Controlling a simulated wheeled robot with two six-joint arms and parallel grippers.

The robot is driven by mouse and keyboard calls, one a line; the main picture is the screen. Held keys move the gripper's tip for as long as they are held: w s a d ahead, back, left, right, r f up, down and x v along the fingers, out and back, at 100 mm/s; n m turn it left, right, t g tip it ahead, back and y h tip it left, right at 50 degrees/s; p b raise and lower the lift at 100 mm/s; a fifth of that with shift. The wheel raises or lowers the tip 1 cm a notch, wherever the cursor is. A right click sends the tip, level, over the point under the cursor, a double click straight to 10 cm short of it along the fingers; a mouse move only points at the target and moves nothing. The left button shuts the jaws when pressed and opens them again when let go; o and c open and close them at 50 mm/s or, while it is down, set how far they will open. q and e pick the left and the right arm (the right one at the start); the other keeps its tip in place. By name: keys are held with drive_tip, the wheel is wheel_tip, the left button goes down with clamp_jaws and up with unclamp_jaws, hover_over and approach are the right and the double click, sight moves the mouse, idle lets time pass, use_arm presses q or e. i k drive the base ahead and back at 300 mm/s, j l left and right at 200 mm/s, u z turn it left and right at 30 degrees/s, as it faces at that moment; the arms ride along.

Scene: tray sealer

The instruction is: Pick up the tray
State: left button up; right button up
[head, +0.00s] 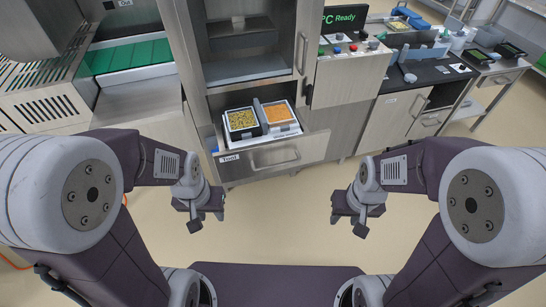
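Two food trays sit side by side in the pulled-out tool drawer of the steel machine in the head view. The left tray (230,135) has a pale rim and dark sides and holds yellow-green food. The right tray (292,127) has a light rim and holds orange food. A dark grey divider or tray wall stands between them. My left gripper (207,220) hangs in front of the drawer's left side, apart from the trays. My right gripper (348,221) hangs to the right of the drawer, also apart. Both look open and empty, with their fingertips spread.
The open drawer (275,157) has a front handle and juts toward me. Above it is an open steel chamber (245,70). A green conveyor belt (125,56) is at left. A black-topped counter (415,78) with small items is at right. The floor between my arms is clear.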

sight(243, 124)
drive_tip(key=i+j+z, duration=0.25)
drive_tip(key=j+z, duration=0.2)
drive_tip(key=i+j+z, duration=0.15)
drive_tip(key=j+z, duration=0.25)
drive_tip(key=j, duration=0.3)
drive_tip(key=j+z, duration=0.45)
drive_tip(key=j, duration=0.15)
drive_tip(key=j+z, duration=0.45)
drive_tip(key=j, duration=0.2)
